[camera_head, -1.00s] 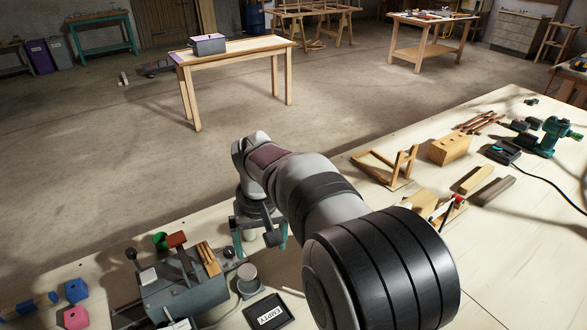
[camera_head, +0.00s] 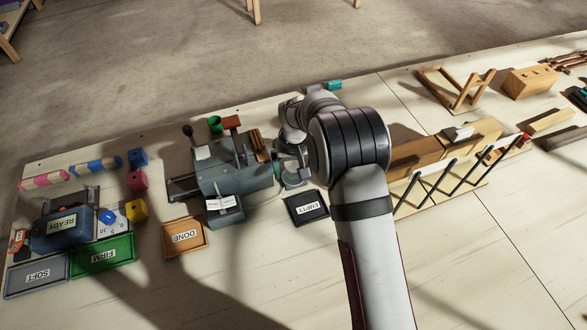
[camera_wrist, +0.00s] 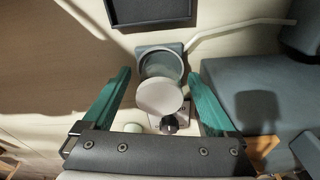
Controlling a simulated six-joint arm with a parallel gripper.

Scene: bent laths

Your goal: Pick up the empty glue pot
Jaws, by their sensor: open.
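The glue pot (camera_wrist: 161,62) is a grey round pot in the middle of the wrist view. A pale round disc (camera_wrist: 160,98) overlaps its near rim; I cannot tell whether it is a lid or part of the pot. My gripper (camera_wrist: 161,76) is open, with one teal finger on each side of the pot and gaps between. In the head view my gripper (camera_head: 291,160) is low over the bench and my arm partly hides it. A black tray (camera_head: 288,205) labelled EMPTY lies just in front; its edge also shows in the wrist view (camera_wrist: 115,22).
A grey machine (camera_head: 232,178) with levers stands close left of my gripper. A DONE tray (camera_head: 204,247), a green FIRM tray (camera_head: 132,257) and a grey SOFT tray (camera_head: 12,290) lie further left. Wooden forms (camera_head: 420,153) stand to the right. The front bench is clear.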

